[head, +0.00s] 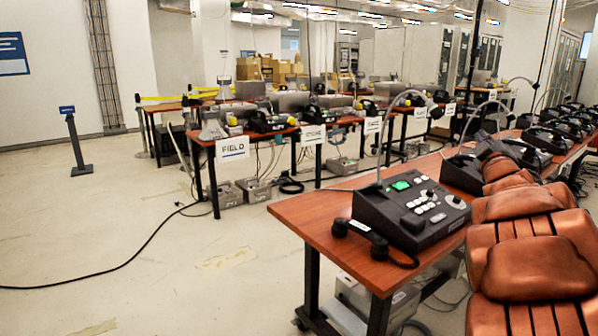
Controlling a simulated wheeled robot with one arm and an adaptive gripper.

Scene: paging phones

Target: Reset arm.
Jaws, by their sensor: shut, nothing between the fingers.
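I cannot make out my gripper or its fingertips in the head view. Copper-brown padded segments fill the lower right, and I cannot tell for certain whether they are my arm. They cover part of the near table's right side. The nearest paging phone (411,211) is a dark console with a lit green screen, pale buttons and a gooseneck microphone. Its black handset (364,241) lies at its left front edge, with a cord trailing right.
The near wooden table (318,212) holds more consoles in a row toward the right. Further tables with phones stand behind, one bearing a FIELD sign (232,149). A small post stand (76,142) is at left. The pale floor at left is open, crossed by a black cable (120,266).

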